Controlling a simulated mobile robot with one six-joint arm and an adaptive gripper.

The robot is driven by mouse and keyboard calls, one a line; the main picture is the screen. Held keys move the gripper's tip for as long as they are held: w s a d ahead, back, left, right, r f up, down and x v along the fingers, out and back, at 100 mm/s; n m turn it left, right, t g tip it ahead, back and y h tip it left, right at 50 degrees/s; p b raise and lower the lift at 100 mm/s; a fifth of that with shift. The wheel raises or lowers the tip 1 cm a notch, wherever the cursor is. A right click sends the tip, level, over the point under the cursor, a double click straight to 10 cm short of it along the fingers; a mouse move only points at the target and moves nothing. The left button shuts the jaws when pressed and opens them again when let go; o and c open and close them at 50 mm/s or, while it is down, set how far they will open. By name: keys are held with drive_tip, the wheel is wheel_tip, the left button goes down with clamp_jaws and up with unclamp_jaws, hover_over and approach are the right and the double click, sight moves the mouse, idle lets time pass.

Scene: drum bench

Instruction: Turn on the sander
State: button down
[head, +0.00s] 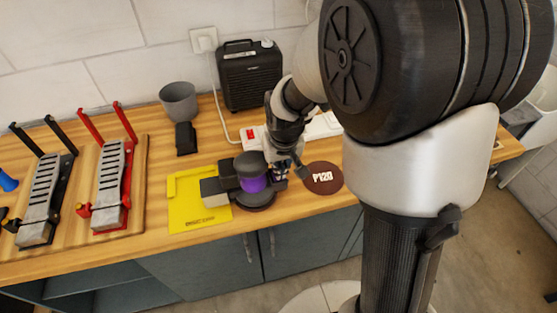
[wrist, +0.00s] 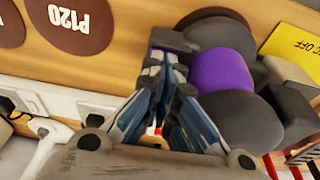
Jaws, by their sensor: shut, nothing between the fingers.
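The sander (head: 252,184), dark grey with a purple band, stands on the wooden bench, partly over the front right of a yellow sheet (head: 185,218). In the wrist view the sander's purple body (wrist: 220,72) is right of the fingers, with a dark grey block jutting out near the fingertips. My gripper (head: 284,172) is at the right side of the sander, low over the bench. In the wrist view my gripper (wrist: 168,62) is shut and empty, its tips close against that dark block. I cannot tell whether they touch it. No switch marking is readable.
A brown P120 disc (head: 323,179) lies right of the sander. A white power strip (head: 318,127) with a red switch is behind. A black box (head: 250,76), grey cup (head: 178,102) and two clamp-like tools, one red (head: 108,185), stand left and back.

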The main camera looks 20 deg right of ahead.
idle(0.3)
drive_tip(key=shift+s+f, duration=0.2)
drive_tip(key=shift+f, duration=0.2)
drive_tip(key=shift+s+f, duration=0.15)
drive_tip(key=shift+s, duration=0.15)
drive_tip(key=shift+w, duration=0.85)
drive_tip(key=shift+r+p, duration=0.35)
drive_tip(key=shift+r, duration=0.05)
drive_tip(key=p+v, duration=0.3)
drive_tip(key=v, duration=0.1)
drive_tip(key=shift+w, duration=0.3)
drive_tip(key=s+r+p, duration=0.2)
drive_tip(key=s+r, duration=0.3)
drive_tip(key=r, duration=0.3)
drive_tip(key=shift+r+p, duration=0.2)
drive_tip(key=shift+p, duration=0.2)
